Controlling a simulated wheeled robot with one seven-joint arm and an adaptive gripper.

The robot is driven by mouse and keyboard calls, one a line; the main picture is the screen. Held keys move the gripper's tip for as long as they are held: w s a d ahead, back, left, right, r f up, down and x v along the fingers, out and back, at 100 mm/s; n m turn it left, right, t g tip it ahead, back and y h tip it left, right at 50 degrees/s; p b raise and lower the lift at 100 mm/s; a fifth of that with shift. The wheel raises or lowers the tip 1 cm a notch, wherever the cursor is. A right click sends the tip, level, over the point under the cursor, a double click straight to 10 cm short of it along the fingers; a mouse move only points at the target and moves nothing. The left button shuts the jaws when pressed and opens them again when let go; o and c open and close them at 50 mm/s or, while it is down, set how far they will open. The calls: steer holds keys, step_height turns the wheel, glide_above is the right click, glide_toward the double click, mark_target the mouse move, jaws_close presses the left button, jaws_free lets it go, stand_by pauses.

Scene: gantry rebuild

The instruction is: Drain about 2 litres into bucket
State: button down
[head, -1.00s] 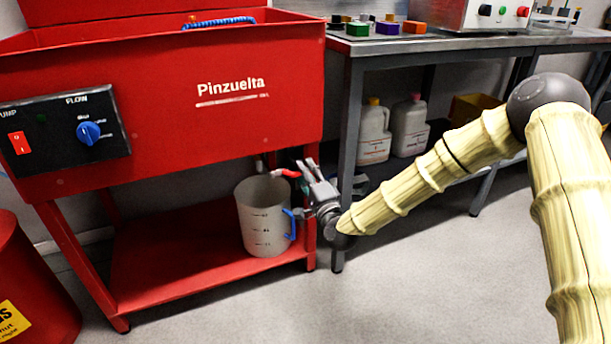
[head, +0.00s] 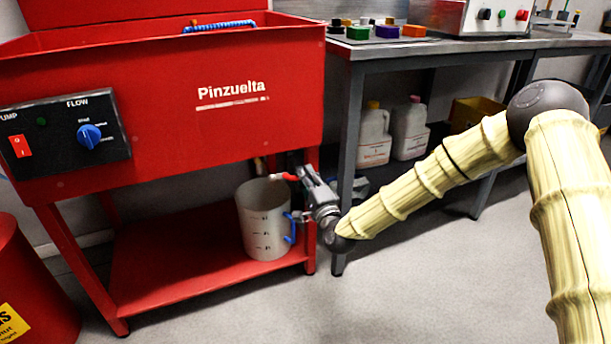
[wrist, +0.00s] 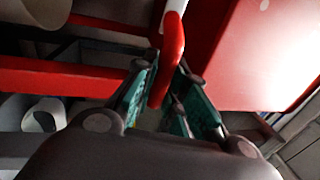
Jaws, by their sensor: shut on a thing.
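A grey bucket (head: 263,222) with level marks and a blue handle stands upright on the red lower shelf (head: 190,275), under the red Pinzuelta tank (head: 190,110). A small red drain valve lever (head: 287,176) sits just above the bucket's rim, below the tank. My gripper (head: 304,180) is at the lever from the right. In the wrist view the red lever (wrist: 170,55) lies between my gripper's green finger pads (wrist: 158,100), and the gripper is shut on it. The inside of the bucket is mostly hidden, and I cannot see any flow of liquid.
A control panel (head: 65,143) with a red switch and blue flow knob is on the tank front. A grey bench (head: 440,48) stands at the right, with white jugs (head: 374,135) below. A red bin (head: 30,290) is at lower left. The floor in front is clear.

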step_height(320, 180, down, 6)
steer(key=a+m+h, duration=0.2)
steer(key=m+h, duration=0.1)
steer(key=m, duration=0.6)
steer(key=shift+s+r+m, duration=0.15)
steer(key=shift+s+m, duration=0.15)
steer(key=shift+s, duration=0.1)
steer(key=c, duration=1.4)
jaws_free()
steer(key=shift+c, duration=0.2)
steer(key=shift+s, duration=0.1)
steer(key=v, duration=1.1)
steer(key=shift+s+f, duration=0.25)
steer(key=shift+s, duration=0.15)
